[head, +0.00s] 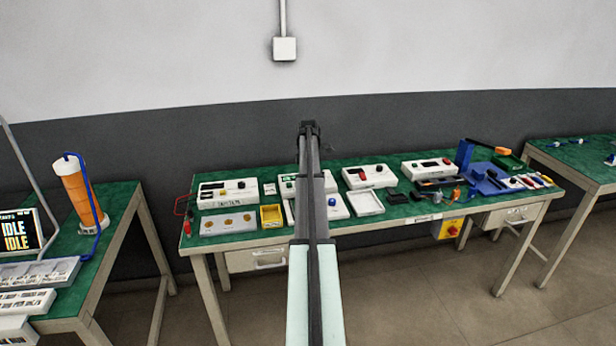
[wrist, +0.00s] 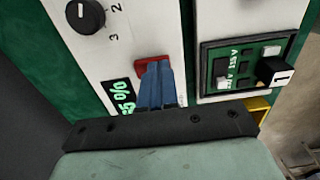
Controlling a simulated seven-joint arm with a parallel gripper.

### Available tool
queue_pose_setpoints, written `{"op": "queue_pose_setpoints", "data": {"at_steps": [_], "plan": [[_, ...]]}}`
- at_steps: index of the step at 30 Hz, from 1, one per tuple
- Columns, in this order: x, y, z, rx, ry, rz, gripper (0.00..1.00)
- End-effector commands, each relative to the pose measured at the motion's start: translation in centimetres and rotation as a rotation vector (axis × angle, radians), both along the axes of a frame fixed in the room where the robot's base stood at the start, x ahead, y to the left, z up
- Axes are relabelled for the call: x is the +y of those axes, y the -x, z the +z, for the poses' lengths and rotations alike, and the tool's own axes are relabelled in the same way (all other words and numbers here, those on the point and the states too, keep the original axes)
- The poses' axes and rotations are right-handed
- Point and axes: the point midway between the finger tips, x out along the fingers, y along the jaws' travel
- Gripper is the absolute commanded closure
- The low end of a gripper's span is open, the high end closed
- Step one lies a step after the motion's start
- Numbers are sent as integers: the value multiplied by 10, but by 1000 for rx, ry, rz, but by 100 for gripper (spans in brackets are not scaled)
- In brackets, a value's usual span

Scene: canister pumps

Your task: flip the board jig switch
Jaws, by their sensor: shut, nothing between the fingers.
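In the wrist view, my gripper (wrist: 156,74) is shut and empty, its blue fingers together. The fingertips overlap a red switch-like part (wrist: 142,66) on a white panel (wrist: 125,35) and hide much of it; I cannot tell whether they touch it. To the right is a second pale unit holding a green board (wrist: 236,66) in a dark frame, with a black part marked "1" (wrist: 274,71) at its right. I cannot tell for sure which unit is the board jig. In the head view, my arm hides the middle of the bench.
A black knob (wrist: 85,15) and a green-lit display (wrist: 121,97) flank the red part. In the head view, the green-topped bench (head: 408,208) holds several white units, a yellow tray (head: 271,215) and a blue fixture (head: 485,178). An orange canister (head: 78,195) stands on the left bench.

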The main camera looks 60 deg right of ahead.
Motion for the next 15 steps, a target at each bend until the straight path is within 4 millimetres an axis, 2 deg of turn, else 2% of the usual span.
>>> {"op": "queue_pose_setpoints", "data": {"at_steps": [6,15], "plan": [[5,4,-8,-55,54,0,100],[2,2,-11,-54,52,0,100]]}}
